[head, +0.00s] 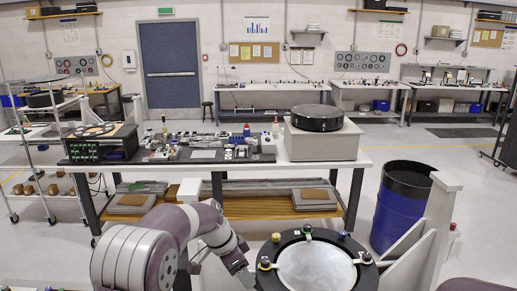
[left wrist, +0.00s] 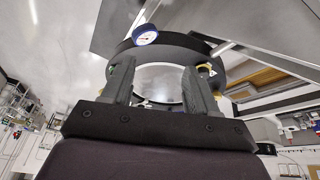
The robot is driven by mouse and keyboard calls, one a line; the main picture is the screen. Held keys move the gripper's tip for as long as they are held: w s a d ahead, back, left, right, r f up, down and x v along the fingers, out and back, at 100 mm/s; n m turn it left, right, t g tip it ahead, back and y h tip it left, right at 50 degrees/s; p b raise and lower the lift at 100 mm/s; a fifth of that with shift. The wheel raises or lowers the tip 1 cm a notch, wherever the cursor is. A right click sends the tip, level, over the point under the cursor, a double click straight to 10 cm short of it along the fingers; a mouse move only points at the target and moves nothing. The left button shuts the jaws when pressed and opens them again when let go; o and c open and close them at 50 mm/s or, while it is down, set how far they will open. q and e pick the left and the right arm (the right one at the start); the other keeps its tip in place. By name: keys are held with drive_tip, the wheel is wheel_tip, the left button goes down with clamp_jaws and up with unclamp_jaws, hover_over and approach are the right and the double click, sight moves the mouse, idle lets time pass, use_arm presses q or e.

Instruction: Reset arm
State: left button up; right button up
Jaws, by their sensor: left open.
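The mirror fixture, a black ring (head: 364,273) with several knobs around it, stands at the bottom centre of the head view. A round silvery mirror (head: 305,265) lies inside it. My left gripper (head: 247,282) is beside the ring's left edge in the head view, and its tips are partly cut off. In the left wrist view my left gripper (left wrist: 160,72) has its two dark fingers spread apart with nothing between them. The mirror (left wrist: 160,82) and the black ring (left wrist: 170,50) show beyond the fingers. A blue-rimmed gauge (left wrist: 145,35) sits on the ring. My right gripper is not in view.
A workbench (head: 365,161) with electronics, small parts and a grey box (head: 318,145) stands behind the fixture. A blue barrel (head: 398,215) and a white angled frame (head: 430,225) are close on the right. A wire cart (head: 42,150) is at the left.

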use_arm(q)
drive_tip(key=s+a+f+n+y+b, duration=0.2)
drive_tip(key=s+a+f+n+b, duration=0.4)
drive_tip(key=s+f+b, duration=0.4)
drive_tip(key=s+a+f+n+y+b, duration=0.2)
drive_tip(key=s+a+f+n+b, duration=0.4)
drive_tip(key=s+f, duration=0.7)
drive_tip(key=s+a+b, duration=0.2)
drive_tip(key=b, duration=0.2)
drive_tip(key=shift+s+f+b, duration=0.25)
drive_tip(key=shift+s+b, duration=0.05)
drive_tip(key=shift+s, duration=0.1)
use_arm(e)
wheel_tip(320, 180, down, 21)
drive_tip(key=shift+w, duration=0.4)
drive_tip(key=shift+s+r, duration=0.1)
